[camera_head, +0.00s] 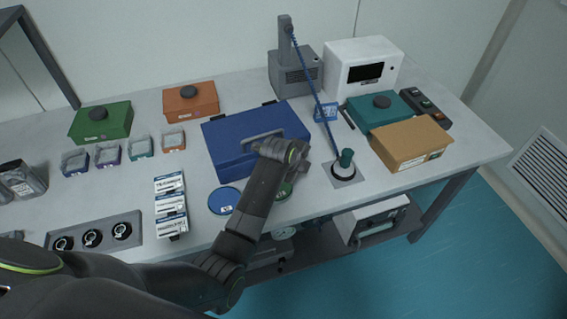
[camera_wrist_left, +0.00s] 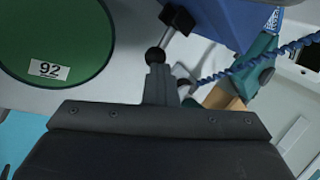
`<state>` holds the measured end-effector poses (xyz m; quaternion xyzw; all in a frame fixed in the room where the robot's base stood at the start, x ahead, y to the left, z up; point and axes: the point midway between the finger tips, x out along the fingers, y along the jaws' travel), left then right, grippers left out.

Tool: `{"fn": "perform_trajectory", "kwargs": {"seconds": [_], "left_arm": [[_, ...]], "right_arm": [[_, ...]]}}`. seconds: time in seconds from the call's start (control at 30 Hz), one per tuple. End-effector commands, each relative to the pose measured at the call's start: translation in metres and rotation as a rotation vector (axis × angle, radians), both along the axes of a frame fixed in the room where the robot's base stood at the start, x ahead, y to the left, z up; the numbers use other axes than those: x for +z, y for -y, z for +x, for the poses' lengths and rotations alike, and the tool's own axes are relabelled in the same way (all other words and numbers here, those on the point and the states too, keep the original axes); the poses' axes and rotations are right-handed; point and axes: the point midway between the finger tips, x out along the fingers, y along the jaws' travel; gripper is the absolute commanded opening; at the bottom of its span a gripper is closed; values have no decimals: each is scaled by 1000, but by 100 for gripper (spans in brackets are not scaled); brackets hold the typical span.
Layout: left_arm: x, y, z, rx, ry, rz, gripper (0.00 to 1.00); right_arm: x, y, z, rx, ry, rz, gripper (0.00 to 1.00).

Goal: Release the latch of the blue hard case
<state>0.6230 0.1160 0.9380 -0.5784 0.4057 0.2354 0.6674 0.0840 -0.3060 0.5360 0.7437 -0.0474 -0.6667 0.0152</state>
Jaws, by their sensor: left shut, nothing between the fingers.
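The blue hard case (camera_head: 232,150) lies closed on the table, with a grey handle (camera_head: 262,138) on its lid. In the left wrist view its blue wall (camera_wrist_left: 222,20) shows at the top. A black latch (camera_wrist_left: 178,20) with a round knob stands out from that wall. My left gripper (camera_wrist_left: 160,72) is shut and empty, its fingertips right at the latch knob; I cannot tell whether they touch. In the head view the left gripper (camera_head: 297,168) is at the case's front right, and my arm hides the latch. My right gripper is not in view.
A green disc marked 92 (camera_wrist_left: 55,40) lies close beside the gripper. A blue disc (camera_head: 224,200) lies in front of the case. To the right stand a green knob on a plate (camera_head: 345,170), an orange box (camera_head: 410,143) and a coiled blue cable (camera_head: 318,90).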

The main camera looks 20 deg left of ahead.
Motion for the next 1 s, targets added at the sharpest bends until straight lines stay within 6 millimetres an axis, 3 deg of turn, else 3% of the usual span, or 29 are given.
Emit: {"fn": "perform_trajectory", "kwargs": {"seconds": [1.0], "left_arm": [[-4, -19, 3, 2, -5, 8, 0]], "right_arm": [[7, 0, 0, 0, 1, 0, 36]]}}
